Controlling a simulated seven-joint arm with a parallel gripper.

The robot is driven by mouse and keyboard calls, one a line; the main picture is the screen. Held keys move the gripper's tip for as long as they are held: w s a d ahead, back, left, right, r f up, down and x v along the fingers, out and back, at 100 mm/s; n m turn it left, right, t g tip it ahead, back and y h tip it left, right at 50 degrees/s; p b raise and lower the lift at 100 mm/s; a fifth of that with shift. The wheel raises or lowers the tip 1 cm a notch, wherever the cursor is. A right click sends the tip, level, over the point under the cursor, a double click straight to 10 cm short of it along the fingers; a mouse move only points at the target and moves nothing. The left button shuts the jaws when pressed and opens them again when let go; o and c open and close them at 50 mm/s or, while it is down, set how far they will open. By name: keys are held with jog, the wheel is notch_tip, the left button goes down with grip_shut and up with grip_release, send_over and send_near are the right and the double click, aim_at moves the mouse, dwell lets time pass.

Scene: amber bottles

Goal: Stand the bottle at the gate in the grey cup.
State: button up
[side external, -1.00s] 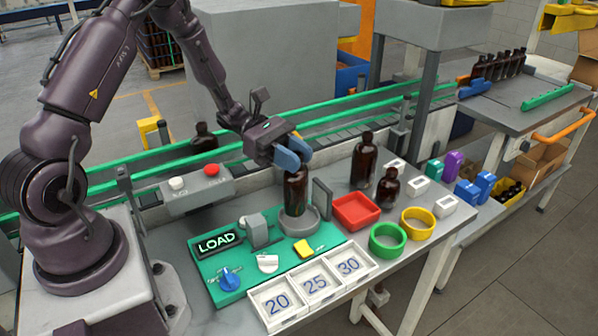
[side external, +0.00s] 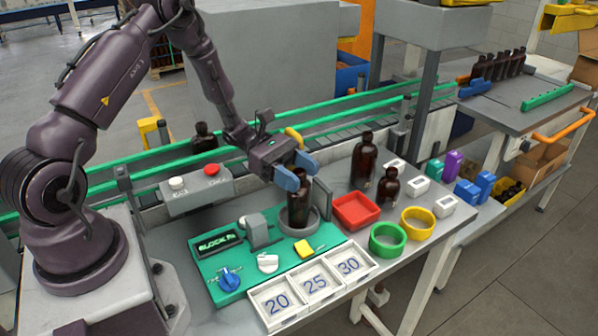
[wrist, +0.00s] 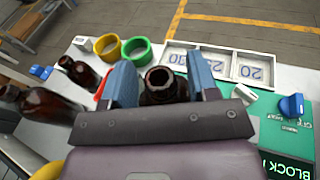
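An amber bottle (side external: 298,208) stands upright in the grey cup (side external: 300,229) on the green board, its base inside the cup's rim. My gripper (side external: 296,172) is at the bottle's top with its blue fingers spread apart. In the wrist view, my gripper (wrist: 162,85) has a finger on each side of the bottle's open mouth (wrist: 160,80), with a gap showing beside the neck. The grey cup is hidden in the wrist view. Another dark bottle (side external: 204,138) stands at the conveyor on the left.
Two amber bottles (side external: 362,160) (side external: 388,187) stand to the right, behind a red tray (side external: 356,224). Green (side external: 388,252) and yellow (side external: 417,235) rings lie near the front right. A grey upright plate stands close beside the cup. The display (side external: 217,242) reads "BLOCK" with further letters unclear.

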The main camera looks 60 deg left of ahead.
jog(key=shift+a+r, duration=0.2)
jog(key=v, duration=1.1)
jog(key=s+d+r+m+y, duration=0.7)
jog(key=r+m, duration=0.2)
jog(key=m, duration=0.2)
jog(key=s+d+r+m+y, duration=0.7)
jog(key=s+r+m, duration=0.1)
jog(key=r+m, duration=0.2)
jog(key=shift+m+y, duration=0.4)
jog(key=shift+m, duration=0.2)
